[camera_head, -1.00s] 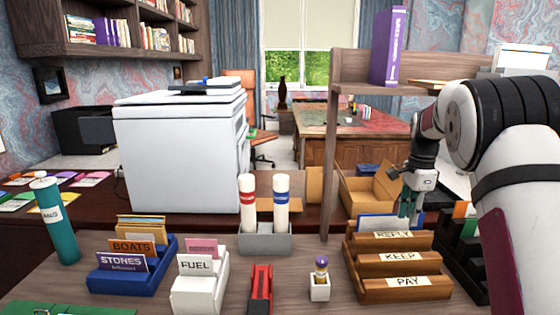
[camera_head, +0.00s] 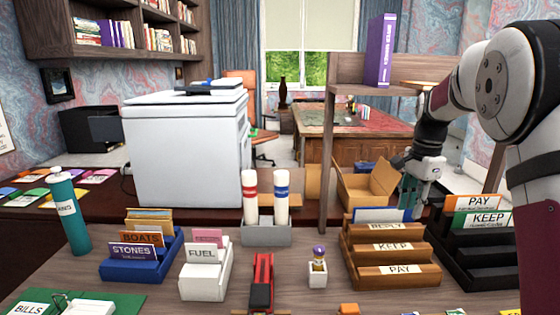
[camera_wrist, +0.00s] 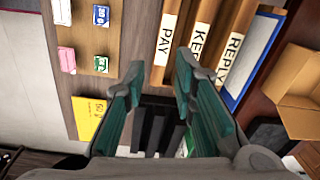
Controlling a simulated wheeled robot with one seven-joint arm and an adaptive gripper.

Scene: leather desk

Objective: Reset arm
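My gripper (camera_head: 408,205) hangs fingers-down behind the brown letter rack, near the black rack, at the right of the desk. In the wrist view, my gripper's two teal-padded fingers (camera_wrist: 162,75) are spread apart with nothing between them. The brown letter rack (camera_head: 398,275) has slots labelled REPLY, KEEP and PAY; it also shows in the wrist view (camera_wrist: 185,35). The black rack (camera_head: 490,275) holds PAY and KEEP cards, and its dark slots show between and beyond the fingers. My arm covers part of the right side.
A wooden shelf post (camera_head: 328,165) and an open cardboard box (camera_head: 365,190) stand close to my gripper. A blue card holder (camera_head: 140,268), a white FUEL holder (camera_head: 205,277), a red stapler (camera_head: 262,282) and a teal bottle (camera_head: 68,215) stand on the desk.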

